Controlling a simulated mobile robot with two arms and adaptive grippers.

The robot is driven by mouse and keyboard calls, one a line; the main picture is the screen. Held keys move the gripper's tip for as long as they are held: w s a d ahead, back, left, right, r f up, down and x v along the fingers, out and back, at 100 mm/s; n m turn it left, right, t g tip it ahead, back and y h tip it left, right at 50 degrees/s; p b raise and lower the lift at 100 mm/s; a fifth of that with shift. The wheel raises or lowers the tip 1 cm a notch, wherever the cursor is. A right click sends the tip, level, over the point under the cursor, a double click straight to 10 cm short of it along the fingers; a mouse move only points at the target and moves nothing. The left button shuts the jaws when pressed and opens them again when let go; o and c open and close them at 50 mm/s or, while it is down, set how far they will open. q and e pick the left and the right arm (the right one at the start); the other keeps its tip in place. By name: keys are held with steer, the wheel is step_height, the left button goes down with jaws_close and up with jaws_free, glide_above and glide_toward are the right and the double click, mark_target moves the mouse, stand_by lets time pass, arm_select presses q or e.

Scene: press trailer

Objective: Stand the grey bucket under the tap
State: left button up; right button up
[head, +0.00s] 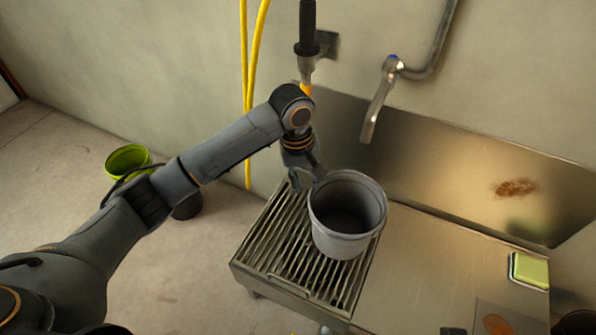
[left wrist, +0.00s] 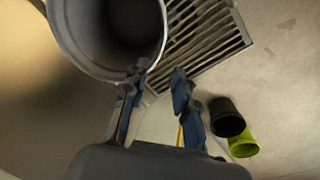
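The grey bucket (head: 341,240) stands upright and looks empty, on the right part of the slatted metal grate (head: 268,250). The tap (head: 376,110) is on the wall behind it, its spout pointing down, above and slightly right of the bucket's rim in the head view. My left gripper (head: 308,184) is at the bucket's left rim, fingers apart. In the left wrist view, the bucket (left wrist: 75,40) fills the upper left; one finger of my left gripper (left wrist: 157,78) overlaps its rim, and the gap between the fingers shows no bucket wall. Contact is unclear. My right gripper is out of view.
A steel counter (head: 415,260) with a backsplash lies right of the grate, holding a green-yellow sponge (head: 530,269). A yellow hose (head: 248,60) hangs on the wall near my left arm. A lime green bucket (head: 127,158) and a dark one (head: 188,208) stand on the floor at left.

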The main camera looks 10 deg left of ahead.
arm_select(q)
steer(key=s+d+f+m+t+h, duration=0.25)
steer(key=s+f+m, duration=0.4)
steer(key=s, duration=0.65)
steer(key=s+a+f+y, duration=0.2)
steer(key=s+a+y, duration=0.1)
steer(key=s+a, duration=0.9)
steer(key=shift+s+a+y, duration=0.25)
steer(key=shift+s+y, duration=0.1)
steer(key=shift+s, duration=0.75)
steer(key=shift+f+t, duration=0.1)
steer(key=shift+t, duration=0.15)
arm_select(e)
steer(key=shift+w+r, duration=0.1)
